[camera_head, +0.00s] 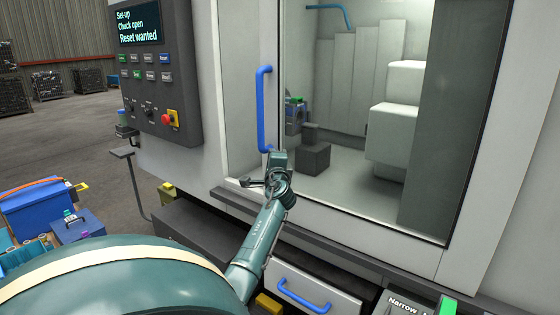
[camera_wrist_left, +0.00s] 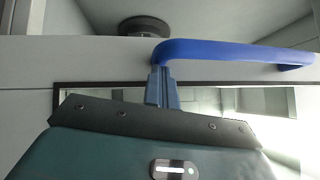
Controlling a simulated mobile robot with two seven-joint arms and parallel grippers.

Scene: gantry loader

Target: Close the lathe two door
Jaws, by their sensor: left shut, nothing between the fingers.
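The lathe door (camera_head: 461,190) is a pale framed panel with a large window. Its upright blue handle (camera_head: 263,110) is on the left side of the frame. My left gripper (camera_head: 275,158) is at the handle's lower end, its fingers shut and empty. In the left wrist view the shut fingers (camera_wrist_left: 163,88) are right beside one end of the blue handle (camera_wrist_left: 235,50); I cannot tell whether they touch it. Past the door's edge a dark round part shows in a light space; the width of any gap is unclear. My right gripper is out of view.
A control panel (camera_head: 160,75) with a red stop button (camera_head: 170,118) is left of the door; its screen reads "Chuck open" and "Reset wanted". A drawer with a blue handle (camera_head: 304,297) is below. Blue boxes (camera_head: 38,210) stand at the left.

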